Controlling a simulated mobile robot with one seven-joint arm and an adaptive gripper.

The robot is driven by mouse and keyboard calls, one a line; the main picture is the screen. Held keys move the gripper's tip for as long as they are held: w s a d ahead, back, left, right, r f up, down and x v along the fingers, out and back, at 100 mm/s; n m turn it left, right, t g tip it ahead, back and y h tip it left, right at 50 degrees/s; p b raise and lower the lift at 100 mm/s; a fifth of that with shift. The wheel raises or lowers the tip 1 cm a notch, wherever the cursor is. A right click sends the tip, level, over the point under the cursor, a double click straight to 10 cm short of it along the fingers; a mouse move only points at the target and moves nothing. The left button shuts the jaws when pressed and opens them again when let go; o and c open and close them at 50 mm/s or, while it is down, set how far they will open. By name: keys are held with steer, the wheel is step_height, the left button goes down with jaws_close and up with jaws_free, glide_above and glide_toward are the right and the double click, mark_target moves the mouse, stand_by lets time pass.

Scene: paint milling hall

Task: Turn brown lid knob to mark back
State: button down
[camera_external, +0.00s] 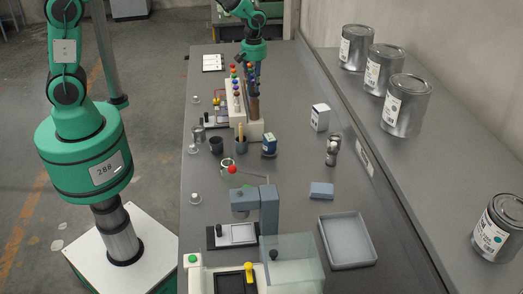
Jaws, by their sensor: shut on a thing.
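My gripper (256,88) reaches down at the far part of the long grey bench, beside a cream rack with rows of small coloured knobs (236,92). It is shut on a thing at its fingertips. A brown piece (253,108) shows directly below the fingers and looks like the brown lid knob. It is small and partly hidden by the gripper. The mark and the way the knob points are too small to tell.
A grey post stand (269,210), a clear box (292,262) and a grey tray (346,241) stand at the front. Paint cans (405,104) line the right ledge.

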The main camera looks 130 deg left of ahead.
steer(key=n, duration=0.3)
steer(key=shift+a+r+n, duration=0.1)
steer(key=shift+n, duration=0.2)
stand_by(0.4)
steer(key=c, duration=1.6)
jaws_free()
steer(key=shift+c, duration=0.2)
step_height(320, 180, up, 12)
